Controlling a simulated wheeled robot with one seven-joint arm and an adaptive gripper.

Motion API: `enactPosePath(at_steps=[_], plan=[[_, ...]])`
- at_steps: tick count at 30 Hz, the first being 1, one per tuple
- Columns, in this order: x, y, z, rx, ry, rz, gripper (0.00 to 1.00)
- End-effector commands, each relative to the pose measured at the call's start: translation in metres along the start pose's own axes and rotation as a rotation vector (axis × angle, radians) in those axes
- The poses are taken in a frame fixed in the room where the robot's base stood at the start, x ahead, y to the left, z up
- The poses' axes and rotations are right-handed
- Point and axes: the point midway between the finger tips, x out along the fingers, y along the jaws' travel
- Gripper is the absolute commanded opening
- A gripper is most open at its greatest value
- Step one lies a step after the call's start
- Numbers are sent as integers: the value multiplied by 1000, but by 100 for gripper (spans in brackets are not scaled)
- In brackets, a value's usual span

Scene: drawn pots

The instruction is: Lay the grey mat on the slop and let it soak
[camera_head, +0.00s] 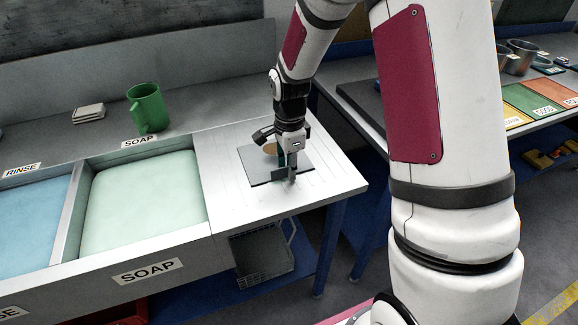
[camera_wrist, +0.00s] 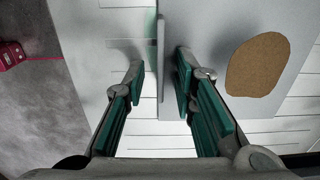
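The grey mat (camera_head: 258,174) lies flat on the ribbed white drainboard beside the soap basin. It also fills much of the wrist view (camera_wrist: 222,100). A brown patch (camera_wrist: 258,64) shows on the mat's surface, right of my fingers; I cannot tell whether it is the slop. It is partly hidden behind my wrist in the head view (camera_head: 270,148). My gripper (camera_wrist: 161,72) is over the mat's edge, its teal-padded fingers apart. A thin grey strip (camera_wrist: 161,50) stands between them, with a gap on each side.
The soap basin (camera_head: 140,200) holds pale green liquid and the rinse basin (camera_head: 30,225) blue. A green mug (camera_head: 148,107) and a stack of pale pads (camera_head: 88,113) stand on the back ledge. A wire basket (camera_head: 263,256) hangs below the drainboard. Another bench stands at the right.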

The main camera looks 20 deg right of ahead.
Motion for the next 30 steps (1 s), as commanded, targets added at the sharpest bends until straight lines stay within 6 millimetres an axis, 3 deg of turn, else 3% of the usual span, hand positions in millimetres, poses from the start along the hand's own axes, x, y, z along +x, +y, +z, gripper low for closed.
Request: enactPosePath(at_steps=[5,18,24,30], plan=[[-18,-1,0,1,1,-5,25],[-103,-1,0,1,0,-5,25],[-121,0,0,-2,0,-4,25],[-152,20,2,-144,8,-43,25]])
